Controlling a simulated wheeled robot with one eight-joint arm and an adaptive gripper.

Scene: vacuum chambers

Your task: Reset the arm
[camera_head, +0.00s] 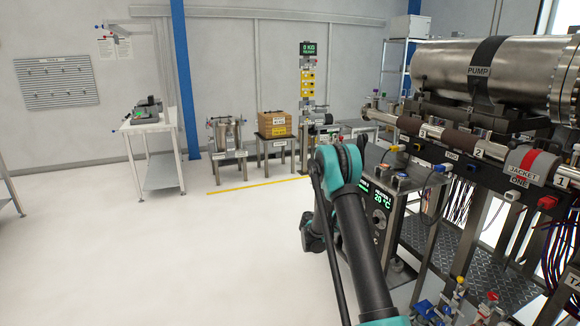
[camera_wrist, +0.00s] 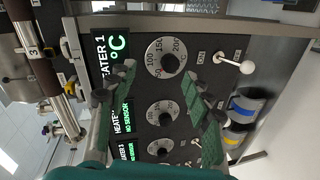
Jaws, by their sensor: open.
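My gripper (camera_wrist: 166,105) shows in the wrist view, with its two green-padded fingers spread apart and nothing between them. It is in front of a dark heater panel (camera_wrist: 182,75) with round dials. The top dial (camera_wrist: 168,62) and a middle dial (camera_wrist: 166,115) show between the fingers, and a white-knobbed lever (camera_wrist: 246,67) is to the right. I cannot tell whether a finger touches the panel. In the head view my arm reaches forward to the heater cabinet (camera_head: 381,215), and my gripper is hidden behind the arm.
A yellow line (camera_head: 255,186) crosses the floor. Tables with equipment and a wooden crate (camera_head: 274,124) stand at the back. A white table (camera_head: 160,130) stands farther left. The floor (camera_head: 150,250) at left is clear.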

